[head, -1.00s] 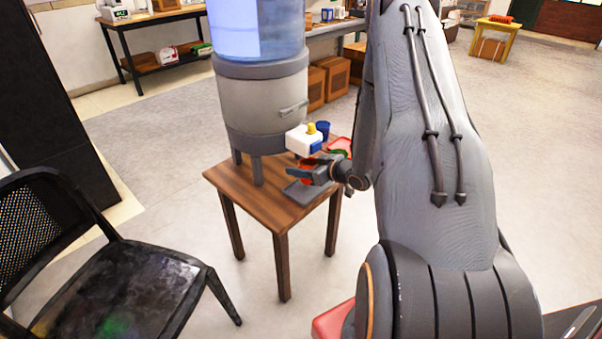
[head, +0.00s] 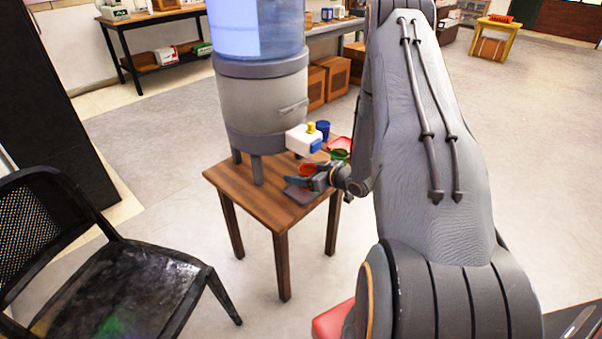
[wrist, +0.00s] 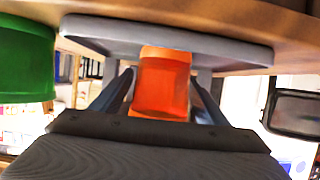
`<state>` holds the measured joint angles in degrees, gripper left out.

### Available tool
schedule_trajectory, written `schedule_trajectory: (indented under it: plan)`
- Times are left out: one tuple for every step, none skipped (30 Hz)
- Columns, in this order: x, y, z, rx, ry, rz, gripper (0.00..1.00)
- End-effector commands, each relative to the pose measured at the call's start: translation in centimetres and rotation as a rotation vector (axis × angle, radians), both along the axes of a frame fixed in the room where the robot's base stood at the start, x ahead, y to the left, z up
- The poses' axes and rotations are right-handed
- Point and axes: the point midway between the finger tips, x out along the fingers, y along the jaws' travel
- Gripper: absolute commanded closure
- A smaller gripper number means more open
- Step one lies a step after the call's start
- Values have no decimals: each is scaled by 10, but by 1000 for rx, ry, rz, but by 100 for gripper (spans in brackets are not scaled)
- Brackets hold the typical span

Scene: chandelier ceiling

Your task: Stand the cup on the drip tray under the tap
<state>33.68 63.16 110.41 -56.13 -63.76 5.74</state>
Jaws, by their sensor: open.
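The orange cup (head: 308,169) is under the tap of the dispenser, at the grey drip tray (head: 297,196). The tap (head: 303,139) is a white block with a yellow top and blue front. My gripper (head: 319,181) is at the cup. In the wrist view, which looks upside down, the cup (wrist: 163,85) is between my two open fingers. Its base end overlaps the tray (wrist: 100,32) and looks upright on it. A small gap shows beside the fingers. Whether the base fully touches the tray is hard to tell.
A green cup (head: 339,156) and a blue cup (head: 323,128) are close by to the right and behind; the green one also fills the left of the wrist view (wrist: 25,60). The dispenser (head: 262,105) stands on a wooden table (head: 262,207). A black chair (head: 125,285) is at left.

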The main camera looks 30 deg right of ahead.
Motion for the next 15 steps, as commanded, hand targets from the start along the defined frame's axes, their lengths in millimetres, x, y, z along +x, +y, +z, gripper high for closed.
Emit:
schedule_trajectory:
  plan:
    - [0, 0, 4, -1, -1, 0, 32]
    - [-3, -1, 4, 0, 0, -1, 32]
    - [-6, -3, 5, 0, 0, -2, 32]
    - [-10, -5, 7, 0, 0, -3, 32]
    - [-13, -7, 9, -1, 0, -3, 32]
    - [-20, -9, 11, -1, 0, -3, 32]
    - [-25, -11, 14, 0, 0, -3, 32]
    - [-30, -13, 16, -1, 0, -4, 32]
    - [-38, -15, 20, 0, 0, -4, 32]
    - [-43, -18, 22, 0, -1, -4, 32]
    - [-49, -20, 25, 1, -1, -4, 32]
    - [-56, -22, 27, 0, 0, -4, 32]
    - [-62, -24, 30, -1, 0, -4, 32]
    - [-67, -26, 32, -1, 0, -4, 32]
    - [-73, -28, 35, -1, 0, -4, 32]
